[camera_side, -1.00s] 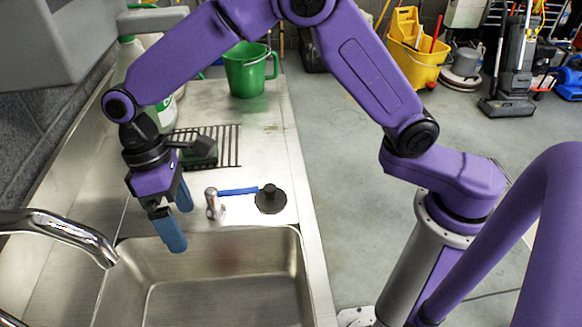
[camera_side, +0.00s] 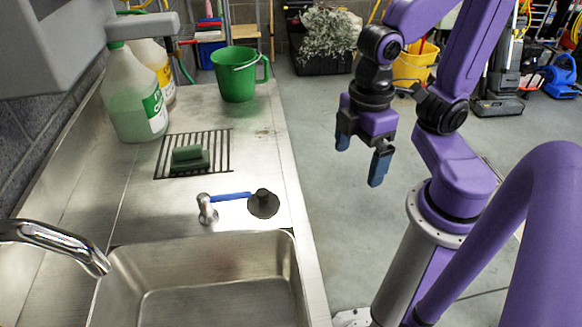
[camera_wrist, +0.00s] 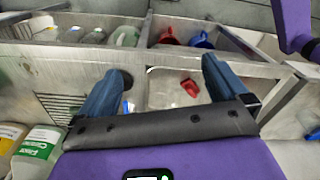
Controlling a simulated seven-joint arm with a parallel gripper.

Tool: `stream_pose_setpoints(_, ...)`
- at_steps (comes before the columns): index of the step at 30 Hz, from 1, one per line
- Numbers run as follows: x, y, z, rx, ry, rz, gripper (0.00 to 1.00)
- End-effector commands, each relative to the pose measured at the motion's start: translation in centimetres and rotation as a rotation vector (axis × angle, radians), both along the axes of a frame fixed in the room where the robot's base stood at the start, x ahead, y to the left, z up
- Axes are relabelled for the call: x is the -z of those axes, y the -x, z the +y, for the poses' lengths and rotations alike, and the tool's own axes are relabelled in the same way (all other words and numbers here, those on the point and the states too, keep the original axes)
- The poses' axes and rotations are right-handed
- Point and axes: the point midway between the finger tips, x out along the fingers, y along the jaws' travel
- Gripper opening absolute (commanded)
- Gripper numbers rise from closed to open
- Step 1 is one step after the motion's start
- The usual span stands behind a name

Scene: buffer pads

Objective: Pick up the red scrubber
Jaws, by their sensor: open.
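A small red object (camera_wrist: 190,88), which looks like the red scrubber, lies in the sink basin (camera_wrist: 160,100) in the wrist view, between my fingers in the picture but well away from them. I cannot see it in the side view, where the sink (camera_side: 215,262) is partly cut off at the bottom edge. My gripper (camera_side: 361,155) is open and empty, pointing down to the right of the counter, over the floor. Its blue fingers (camera_wrist: 160,68) also show spread apart in the wrist view.
A green scrubber (camera_side: 188,157) sits on the drain rack (camera_side: 222,150).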

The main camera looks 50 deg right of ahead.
Motion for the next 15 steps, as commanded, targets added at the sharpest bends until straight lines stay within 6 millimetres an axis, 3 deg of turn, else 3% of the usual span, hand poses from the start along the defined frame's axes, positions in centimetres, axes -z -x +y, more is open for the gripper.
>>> stream_pose_setpoints(5, 0.4, 1.3, -1.7, -0.016, -0.005, -0.017, 0.94)
stream_pose_setpoints(15, 0.4, 1.4, -1.8, -0.018, -0.004, -0.018, 0.94)
